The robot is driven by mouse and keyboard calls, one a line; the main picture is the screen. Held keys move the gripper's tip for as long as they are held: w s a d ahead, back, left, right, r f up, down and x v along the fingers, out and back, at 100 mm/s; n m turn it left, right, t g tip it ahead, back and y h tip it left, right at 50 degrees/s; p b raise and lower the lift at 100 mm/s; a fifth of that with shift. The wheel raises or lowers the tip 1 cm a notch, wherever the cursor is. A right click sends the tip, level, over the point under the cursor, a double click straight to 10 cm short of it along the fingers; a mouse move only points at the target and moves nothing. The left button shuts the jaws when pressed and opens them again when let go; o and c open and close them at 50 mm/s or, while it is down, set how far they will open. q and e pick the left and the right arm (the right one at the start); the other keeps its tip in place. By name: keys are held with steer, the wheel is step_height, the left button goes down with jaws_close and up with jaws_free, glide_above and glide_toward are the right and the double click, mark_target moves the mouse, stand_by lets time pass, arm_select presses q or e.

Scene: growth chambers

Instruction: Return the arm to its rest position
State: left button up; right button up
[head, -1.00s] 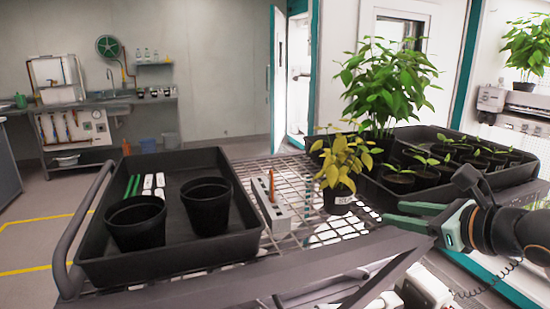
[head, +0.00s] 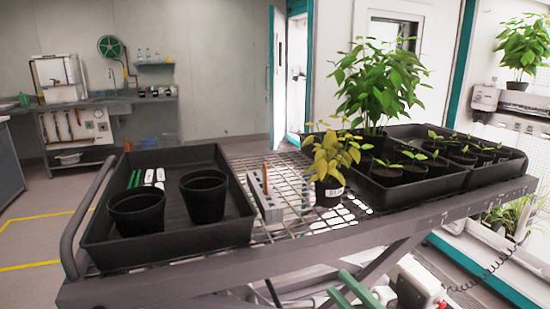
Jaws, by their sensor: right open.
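My right gripper (head: 337,281) shows only as two green fingers at the bottom edge, right of the middle. The fingers are apart with nothing between them. They are below and in front of the cart's front rail (head: 170,285); the rest of that arm is out of frame. My left gripper is not in view.
The wire-topped cart carries a black tray (head: 243,243) with two empty pots (head: 137,212), a grey block (head: 263,205), a yellow-leaved potted plant (head: 330,157) and a black tray of seedlings (head: 408,203). A tall green plant (head: 378,85) stands behind. A coiled cable (head: 485,272) hangs at right.

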steer(key=s+d+f+m+g+h, duration=0.1)
steer(key=s+d+f+m+h, duration=0.1)
steer(key=f+m+h, duration=0.45)
steer(key=s+d+f+m+h, duration=0.25)
steer(key=f+m, duration=0.55)
steer(key=f, duration=0.4)
steer(key=s+a+f+m+g, duration=0.3)
steer(key=s+f+m+g, duration=0.35)
steer(key=s+f, duration=0.65)
arm_select(q)
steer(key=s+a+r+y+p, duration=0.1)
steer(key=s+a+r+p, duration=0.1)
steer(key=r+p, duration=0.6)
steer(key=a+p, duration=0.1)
steer(key=p, duration=0.3)
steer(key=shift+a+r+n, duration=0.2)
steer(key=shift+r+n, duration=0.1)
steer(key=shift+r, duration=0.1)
arm_select(e)
steer(key=s+d+r+h, duration=0.1)
steer(key=d+r, duration=0.2)
steer(key=r, duration=0.5)
steer(key=shift+s+r+h, duration=0.15)
steer(key=shift+h, duration=0.15)
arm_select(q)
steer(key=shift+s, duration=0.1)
